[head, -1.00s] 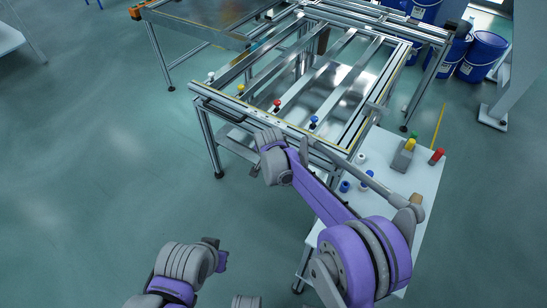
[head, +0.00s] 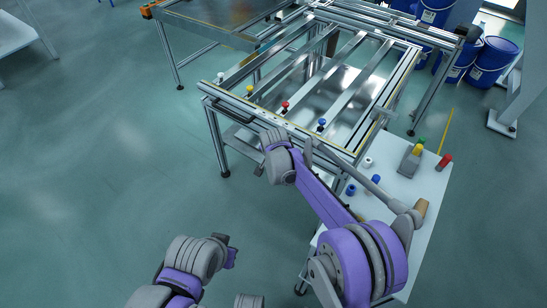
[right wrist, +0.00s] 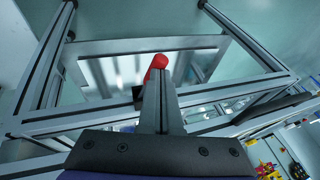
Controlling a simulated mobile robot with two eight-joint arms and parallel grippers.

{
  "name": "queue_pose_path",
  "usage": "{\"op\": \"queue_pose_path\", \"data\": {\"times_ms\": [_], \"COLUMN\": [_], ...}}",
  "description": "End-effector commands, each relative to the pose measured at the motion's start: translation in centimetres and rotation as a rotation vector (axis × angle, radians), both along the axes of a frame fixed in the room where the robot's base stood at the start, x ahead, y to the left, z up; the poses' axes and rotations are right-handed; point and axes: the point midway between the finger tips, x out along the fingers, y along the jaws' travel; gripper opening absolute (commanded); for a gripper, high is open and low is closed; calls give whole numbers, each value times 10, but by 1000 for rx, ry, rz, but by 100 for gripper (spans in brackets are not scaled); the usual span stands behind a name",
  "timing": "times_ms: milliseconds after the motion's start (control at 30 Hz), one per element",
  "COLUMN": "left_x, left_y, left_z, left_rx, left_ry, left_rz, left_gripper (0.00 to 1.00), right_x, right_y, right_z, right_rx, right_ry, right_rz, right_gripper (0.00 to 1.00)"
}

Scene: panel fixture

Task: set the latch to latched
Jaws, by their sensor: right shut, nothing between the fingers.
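Knobs stand along the near side of the metal panel fixture (head: 345,152): white (head: 221,75), yellow (head: 250,89), red (head: 285,105) and blue (head: 321,123). I cannot tell which part is the latch or how it is set. My right arm reaches over the near rail in the head view, its fingertips hard to make out there. In the right wrist view my right gripper (right wrist: 160,83) is shut and empty, with a red knob (right wrist: 157,65) just beyond its tips; contact is unclear. My left gripper (head: 230,257) is low, away from the fixture, its jaws unclear.
A white side table (head: 405,205) right of the fixture holds a grey block (head: 409,160), a red-topped piece (head: 444,162) and small white and blue pieces. Blue drums (head: 492,62) stand at the back right. Floor at left is clear.

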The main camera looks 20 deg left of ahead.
Motion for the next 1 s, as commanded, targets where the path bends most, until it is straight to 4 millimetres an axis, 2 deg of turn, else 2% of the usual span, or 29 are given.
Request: {"op": "queue_pose_path", "data": {"times_ms": [1000], "left_x": [0], "left_y": [0], "left_z": [4], "left_rx": [0], "left_ry": [-1], "left_rz": [0], "left_gripper": [0], "right_x": [1], "right_y": [11], "right_z": [-1], "right_rx": [1], "right_ry": [1], "right_rz": [12], "right_gripper": [0]}}
